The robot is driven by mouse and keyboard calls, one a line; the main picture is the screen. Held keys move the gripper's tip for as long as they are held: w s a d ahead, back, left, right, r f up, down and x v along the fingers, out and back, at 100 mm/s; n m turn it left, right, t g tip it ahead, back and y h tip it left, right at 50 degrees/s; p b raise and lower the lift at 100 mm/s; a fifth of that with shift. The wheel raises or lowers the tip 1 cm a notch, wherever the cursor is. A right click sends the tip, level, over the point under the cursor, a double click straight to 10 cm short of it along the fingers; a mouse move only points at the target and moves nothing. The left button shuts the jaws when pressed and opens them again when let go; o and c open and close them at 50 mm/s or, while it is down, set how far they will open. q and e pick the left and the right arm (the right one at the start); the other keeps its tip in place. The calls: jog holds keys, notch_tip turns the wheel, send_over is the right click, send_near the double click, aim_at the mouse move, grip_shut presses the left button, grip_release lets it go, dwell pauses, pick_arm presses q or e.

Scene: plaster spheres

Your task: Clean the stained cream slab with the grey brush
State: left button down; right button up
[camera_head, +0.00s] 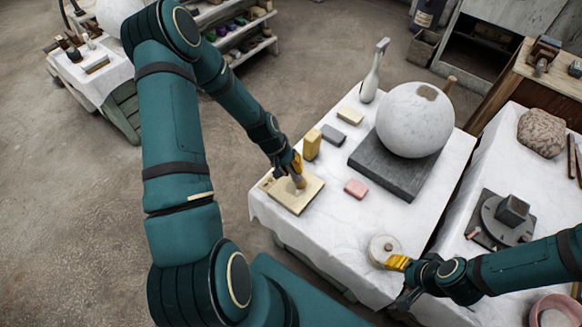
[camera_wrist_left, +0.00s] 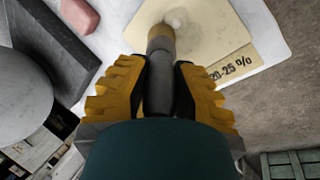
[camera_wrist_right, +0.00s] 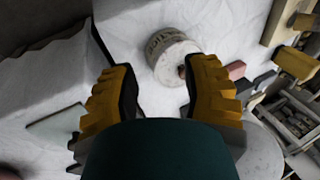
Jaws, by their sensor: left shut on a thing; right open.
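The cream slab (camera_head: 307,193) lies flat near the left corner of the white-draped table. In the left wrist view the slab (camera_wrist_left: 215,35) shows printed text reading "20-25 %" and a pale whitish patch at the brush tip. My left gripper (camera_head: 297,170) is above the slab, shut on the grey brush (camera_wrist_left: 158,85). The brush has a grey handle and a tan end, and its tip meets the slab's surface or is just above it. My right gripper (camera_wrist_right: 160,90) is open and empty near the table's front right edge, by a round whitish roll (camera_wrist_right: 172,55).
A speckled white sphere (camera_head: 415,120) stands on a dark grey slab (camera_head: 370,160). A yellow block (camera_head: 312,145), a grey block (camera_head: 333,135), a tan block (camera_head: 350,116) and a pink block (camera_head: 356,188) lie near the cream slab. Bare cloth lies in front of the pink block.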

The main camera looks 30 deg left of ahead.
pick_arm(q)
jog(key=shift+f, duration=0.15)
jog(key=shift+s, duration=0.1)
jog(key=shift+s+a, duration=0.1)
jog(key=shift+s, duration=0.55)
jog(key=shift+w, duration=1.5)
